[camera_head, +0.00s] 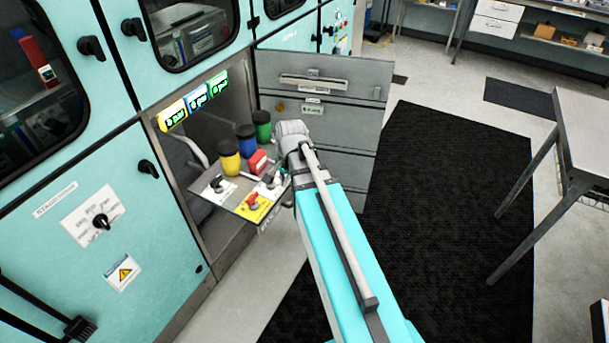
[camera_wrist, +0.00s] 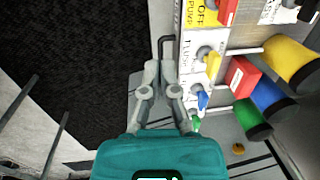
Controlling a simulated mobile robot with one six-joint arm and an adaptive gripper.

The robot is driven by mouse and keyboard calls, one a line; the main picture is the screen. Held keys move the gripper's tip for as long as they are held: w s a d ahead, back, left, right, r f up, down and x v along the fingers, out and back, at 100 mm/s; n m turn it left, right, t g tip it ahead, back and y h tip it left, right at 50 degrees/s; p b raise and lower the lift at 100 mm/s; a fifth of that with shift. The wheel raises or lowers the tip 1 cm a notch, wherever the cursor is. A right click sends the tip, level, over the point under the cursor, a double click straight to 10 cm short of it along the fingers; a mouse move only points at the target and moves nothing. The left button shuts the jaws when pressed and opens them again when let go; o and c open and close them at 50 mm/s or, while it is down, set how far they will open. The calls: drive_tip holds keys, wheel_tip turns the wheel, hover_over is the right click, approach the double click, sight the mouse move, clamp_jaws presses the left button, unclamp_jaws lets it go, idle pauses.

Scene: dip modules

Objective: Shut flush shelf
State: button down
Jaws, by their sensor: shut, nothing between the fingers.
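The flush shelf (camera_head: 237,204) is a pulled-out shelf standing out of an opening in the teal cabinet. It carries yellow (camera_head: 229,162), blue (camera_head: 246,144) and green (camera_head: 262,126) canisters, a red block (camera_head: 257,161) and small coloured valve levers. In the wrist view, its front edge (camera_wrist: 177,25) runs beside a dark bar handle (camera_wrist: 161,46). My gripper (camera_wrist: 158,68) is shut and empty, with its fingertips close to this handle; I cannot tell whether they touch. In the head view my arm hides the fingertips and part of the shelf front.
A grey drawer-fronted door (camera_head: 325,100) stands open at the right of the opening. A metal table (camera_head: 590,125) stands at the right. A black mat (camera_head: 450,190) covers open floor between.

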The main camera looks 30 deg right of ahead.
drive_tip(key=w+d+f+m+t+b, duration=0.1)
drive_tip(key=w+d+f+m+b, duration=0.1)
drive_tip(key=d+m, duration=0.4)
drive_tip(key=w+d+f+m+y+b, duration=0.1)
drive_tip(key=w+d+f+m+b, duration=0.1)
drive_tip(key=w+d+m, duration=0.2)
drive_tip(key=w+d+f+m+t+b, duration=0.1)
drive_tip(key=w+d+f+m+b, duration=0.1)
drive_tip(key=d+m, duration=0.6)
drive_tip(key=shift+w+d+f+t+b, duration=0.15)
drive_tip(key=shift+w+d+t+b, duration=0.25)
drive_tip(key=shift+w, duration=0.3)
drive_tip(key=shift+d, duration=0.1)
drive_tip(key=shift+f, duration=0.1)
drive_tip(key=w+a+f+b, duration=0.4)
drive_tip(key=w+f+b, duration=0.2)
drive_tip(key=f+b, duration=0.3)
drive_tip(key=shift+w+a, duration=0.15)
drive_tip(key=shift+a, duration=0.2)
